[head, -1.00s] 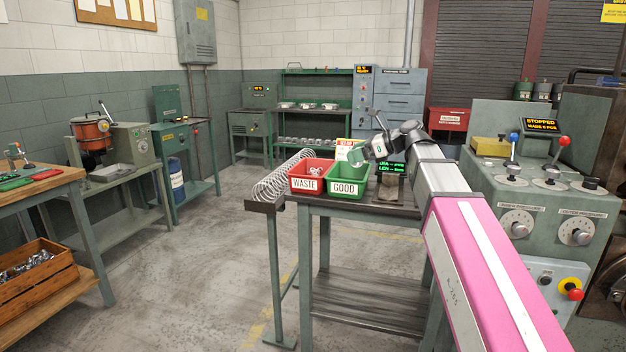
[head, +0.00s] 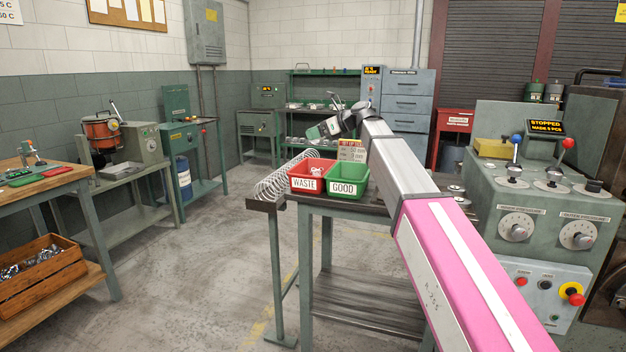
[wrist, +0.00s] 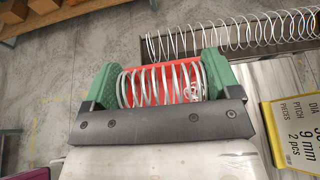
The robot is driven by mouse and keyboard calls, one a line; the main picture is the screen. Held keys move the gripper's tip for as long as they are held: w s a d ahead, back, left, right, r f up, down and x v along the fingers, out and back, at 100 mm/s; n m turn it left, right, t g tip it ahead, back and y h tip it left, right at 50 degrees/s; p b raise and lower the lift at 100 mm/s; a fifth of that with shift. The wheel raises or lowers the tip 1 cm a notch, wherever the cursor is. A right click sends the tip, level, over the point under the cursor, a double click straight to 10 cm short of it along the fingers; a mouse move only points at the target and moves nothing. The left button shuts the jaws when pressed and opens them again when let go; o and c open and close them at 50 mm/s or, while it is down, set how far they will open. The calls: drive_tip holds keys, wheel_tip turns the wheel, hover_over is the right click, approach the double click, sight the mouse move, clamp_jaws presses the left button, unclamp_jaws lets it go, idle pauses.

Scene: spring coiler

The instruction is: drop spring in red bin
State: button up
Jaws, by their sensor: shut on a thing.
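My gripper (wrist: 160,80) is shut on a spring (wrist: 150,82), a silver coil lying crosswise between its two green fingers in the wrist view. In the head view my gripper (head: 322,129) is above and behind the red bin, and the spring in it is hard to make out. The red bin (head: 306,184), labelled WASTE, stands on the bench with some coiled metal inside. In the wrist view the red bin (wrist: 272,135) shows behind and below the held spring, partly hidden by the gripper.
A green bin (head: 343,188) labelled GOOD stands right beside the red bin. A long spring lies in a trough (head: 265,205) at the bench's left end. A yellow-edged card (head: 352,150) stands behind the green bin. The coiling machine (head: 545,215) is at right.

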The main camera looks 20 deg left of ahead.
drive_tip(key=shift+f, duration=2.8)
drive_tip(key=o, duration=0.8)
drive_tip(key=shift+o, duration=0.2)
drive_tip(key=v, duration=1.1)
